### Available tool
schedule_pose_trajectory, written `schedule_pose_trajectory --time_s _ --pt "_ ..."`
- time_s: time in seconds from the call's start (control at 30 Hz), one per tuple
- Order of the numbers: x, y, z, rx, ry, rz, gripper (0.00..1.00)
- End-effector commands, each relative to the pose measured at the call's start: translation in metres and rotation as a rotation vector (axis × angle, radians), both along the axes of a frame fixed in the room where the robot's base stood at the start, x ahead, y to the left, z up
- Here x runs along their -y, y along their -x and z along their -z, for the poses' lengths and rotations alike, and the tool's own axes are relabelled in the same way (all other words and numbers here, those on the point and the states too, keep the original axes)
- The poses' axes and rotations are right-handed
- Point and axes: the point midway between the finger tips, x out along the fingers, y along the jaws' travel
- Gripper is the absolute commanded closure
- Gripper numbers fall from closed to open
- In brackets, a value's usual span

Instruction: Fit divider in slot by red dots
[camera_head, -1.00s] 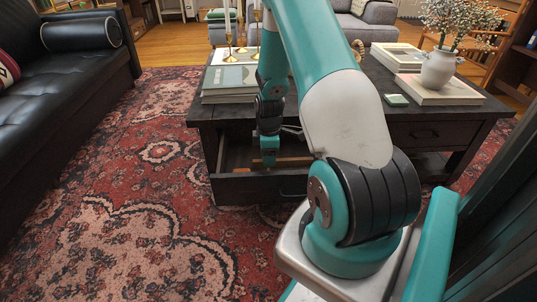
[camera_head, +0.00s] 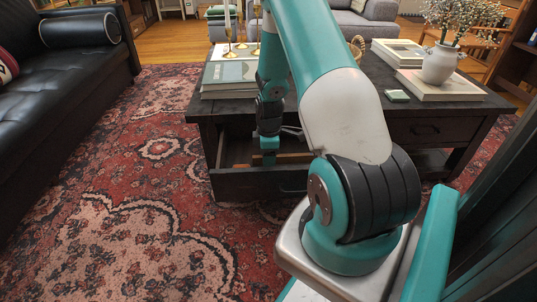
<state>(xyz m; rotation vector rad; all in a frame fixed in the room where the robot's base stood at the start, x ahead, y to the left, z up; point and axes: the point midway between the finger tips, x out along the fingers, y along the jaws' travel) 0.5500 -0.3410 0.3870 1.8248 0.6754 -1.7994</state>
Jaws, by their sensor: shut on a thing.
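An open drawer (camera_head: 240,186) sticks out from the front of the dark wooden coffee table. My gripper (camera_head: 269,160) points down into it and is shut on the divider (camera_head: 296,158), a brown wooden strip running to the right from the fingers. The fingertips are small and partly lost against the dark drawer. The divider's lower edge is hidden behind the drawer front, and my arm covers its right end. I cannot tell whether it touches the drawer floor. No red dots or slot can be made out.
The coffee table (camera_head: 440,111) bears books (camera_head: 230,78), candlesticks, a white vase (camera_head: 440,66) with flowers and a small green box (camera_head: 397,96). A black sofa (camera_head: 60,85) stands at left. The patterned rug (camera_head: 130,215) in front of the drawer is clear.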

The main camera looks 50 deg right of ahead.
Motion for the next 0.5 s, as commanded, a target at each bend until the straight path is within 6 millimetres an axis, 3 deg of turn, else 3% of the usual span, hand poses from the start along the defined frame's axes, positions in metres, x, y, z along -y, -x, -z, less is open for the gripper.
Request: schedule_pose_trajectory --time_s 0.5 --pt "0.0000 0.0000 0.0112 0.000 0.000 0.000 0.81"
